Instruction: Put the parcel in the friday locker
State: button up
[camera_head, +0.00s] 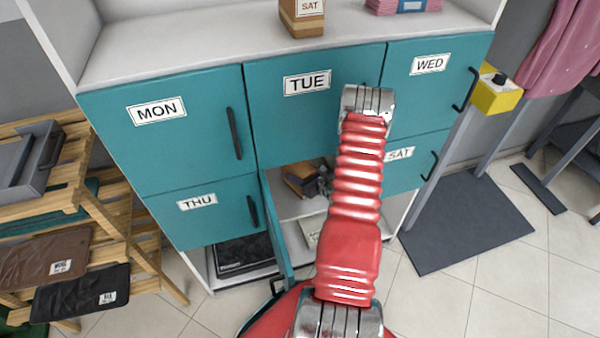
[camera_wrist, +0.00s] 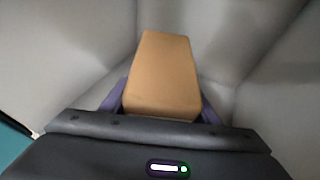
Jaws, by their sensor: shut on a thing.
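The parcel (camera_wrist: 163,72) is a plain tan-brown box in the wrist view. My gripper (camera_wrist: 162,104) is shut on it, with a purple finger on each side. Pale walls surround the parcel there. In the head view, the parcel (camera_head: 300,181) and my gripper (camera_head: 322,182) are inside an open compartment (camera_head: 300,206) in the lower middle of the teal locker block, between the THU and SAT doors. Its door (camera_head: 275,228) is swung out to the left, with no label visible. My arm hides part of the opening. I cannot tell whether the parcel touches the compartment floor.
The MON (camera_head: 165,135), TUE (camera_head: 318,105), WED (camera_head: 435,85), THU (camera_head: 205,215) and SAT (camera_head: 407,172) doors are shut. A box tagged SAT (camera_head: 302,22) stands on the locker top. A wooden rack (camera_head: 95,215) is at left; a dark mat (camera_head: 465,225) lies at right.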

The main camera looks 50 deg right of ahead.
jog(key=shift+f, duration=0.1)
jog(key=o, duration=1.3)
jog(key=shift+o, duration=0.2)
jog(key=shift+s, duration=0.15)
jog(key=v, duration=1.1)
jog(key=shift+s+r, duration=0.3)
jog(key=shift+a, duration=0.1)
